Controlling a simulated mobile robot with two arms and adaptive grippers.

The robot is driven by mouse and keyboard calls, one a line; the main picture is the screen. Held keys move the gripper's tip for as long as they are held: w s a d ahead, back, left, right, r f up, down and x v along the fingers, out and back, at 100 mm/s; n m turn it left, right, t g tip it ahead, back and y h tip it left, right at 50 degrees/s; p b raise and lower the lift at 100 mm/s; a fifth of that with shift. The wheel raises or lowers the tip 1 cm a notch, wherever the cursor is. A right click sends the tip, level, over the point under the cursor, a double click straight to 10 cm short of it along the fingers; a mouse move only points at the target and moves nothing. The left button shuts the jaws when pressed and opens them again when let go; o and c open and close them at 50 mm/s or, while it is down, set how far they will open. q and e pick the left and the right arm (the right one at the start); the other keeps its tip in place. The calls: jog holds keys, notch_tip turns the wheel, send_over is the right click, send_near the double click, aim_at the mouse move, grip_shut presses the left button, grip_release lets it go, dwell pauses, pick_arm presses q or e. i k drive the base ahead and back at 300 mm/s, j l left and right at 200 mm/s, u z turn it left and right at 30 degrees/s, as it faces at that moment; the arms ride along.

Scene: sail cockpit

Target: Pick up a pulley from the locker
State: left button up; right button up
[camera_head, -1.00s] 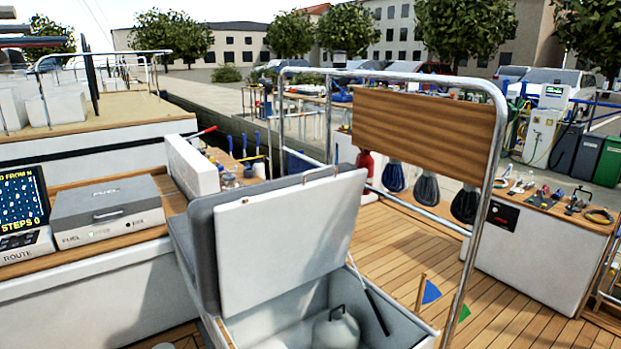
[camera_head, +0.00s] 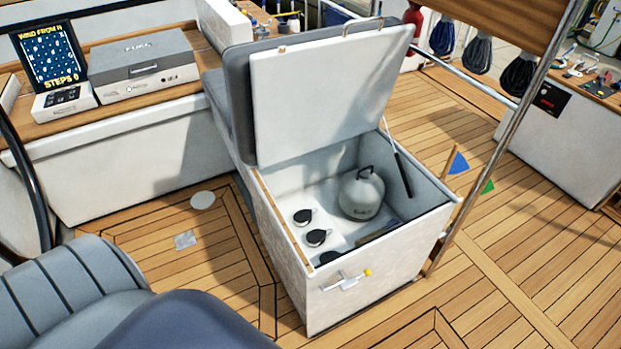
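The locker (camera_head: 330,289) is a white box with its padded lid (camera_head: 325,95) standing raised at its back. Inside it, on the left, lie several black-and-white pulleys: one upper pulley (camera_head: 302,217), one middle pulley (camera_head: 318,237) and one lower pulley (camera_head: 328,258) partly hidden by the front wall. A grey gas bottle (camera_head: 361,194) stands in the locker to the right of them. Neither of my grippers is in view.
A lid strut (camera_head: 400,165) rises at the right inside. A metal frame post (camera_head: 500,140) stands to the right. A grey padded seat (camera_head: 85,290) is at the lower left. Wooden deck (camera_head: 520,260) is open at right.

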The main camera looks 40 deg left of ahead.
aim_at(325, 257)
jog(key=u, duration=0.9)
